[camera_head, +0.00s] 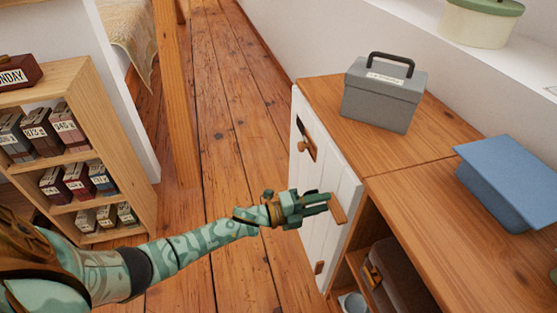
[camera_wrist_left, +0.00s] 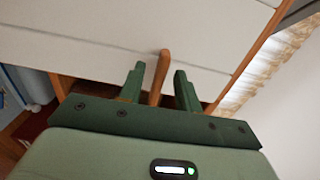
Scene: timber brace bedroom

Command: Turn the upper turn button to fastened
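The white plank door (camera_head: 325,185) of the wooden cabinet has a small wooden turn button (camera_head: 338,209) high near its right edge, the upper one. A lower wooden button (camera_head: 319,267) sits below it. My left gripper (camera_head: 326,203) reaches in from the left, its fingers at the upper button. In the left wrist view, the upper button (camera_wrist_left: 161,75) stands between the two fingers of my left gripper (camera_wrist_left: 160,88), which are open with a gap on each side. Whether a finger touches it I cannot tell. My right gripper is not in view.
A grey toolbox (camera_head: 384,92) and a blue flat-topped object (camera_head: 510,175) stand on the cabinet top (camera_head: 435,130). A dark-plated fitting (camera_head: 305,142) is farther along the door. A shelf unit (camera_head: 98,100) with small boxes stands left. The plank floor between is clear.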

